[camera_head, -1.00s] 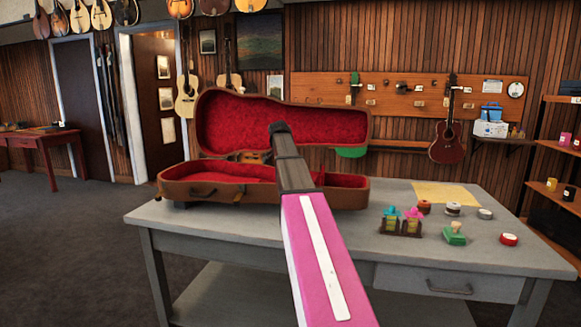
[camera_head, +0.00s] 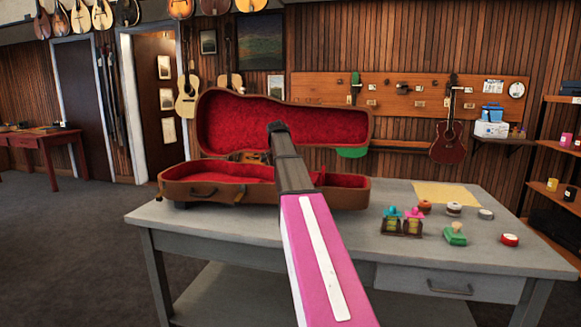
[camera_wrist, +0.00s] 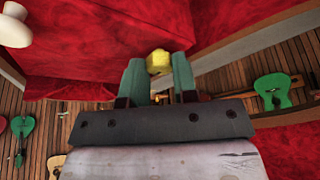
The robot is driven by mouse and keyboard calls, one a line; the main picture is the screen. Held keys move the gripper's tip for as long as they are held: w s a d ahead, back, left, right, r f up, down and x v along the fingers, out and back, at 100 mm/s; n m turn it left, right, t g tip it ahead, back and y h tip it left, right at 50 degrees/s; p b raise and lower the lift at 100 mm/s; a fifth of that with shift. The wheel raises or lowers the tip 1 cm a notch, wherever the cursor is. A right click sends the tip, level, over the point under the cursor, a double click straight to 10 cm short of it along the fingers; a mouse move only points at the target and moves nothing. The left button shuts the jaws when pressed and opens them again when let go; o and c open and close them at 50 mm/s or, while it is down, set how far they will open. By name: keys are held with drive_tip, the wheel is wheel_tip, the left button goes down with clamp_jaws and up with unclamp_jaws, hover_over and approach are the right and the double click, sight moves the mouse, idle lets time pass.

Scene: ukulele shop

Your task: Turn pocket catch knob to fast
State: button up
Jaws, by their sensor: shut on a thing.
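An open brown instrument case (camera_head: 215,195) with red plush lining lies on the grey workbench, its lid (camera_head: 285,97) raised. In the wrist view a small yellow knob (camera_wrist: 158,62) sits against a red plush wall (camera_wrist: 95,40) of the case. My gripper (camera_wrist: 158,68) has its two green-grey fingers on either side of the knob and is shut on it. The knob's markings are not readable. In the head view my pink and grey arm reaches over the case and hides the gripper and knob.
A white rounded thing (camera_wrist: 14,25) shows at the wrist view's upper left.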

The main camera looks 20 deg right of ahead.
drive_tip(key=o, duration=0.9)
drive_tip(key=shift+o, duration=0.2)
drive_tip(key=shift+r, duration=0.1)
drive_tip(key=v, duration=1)
drive_tip(key=shift+a+r, duration=0.2)
drive_tip(key=shift+r, duration=0.1)
drive_tip(key=shift+s, duration=0.1)
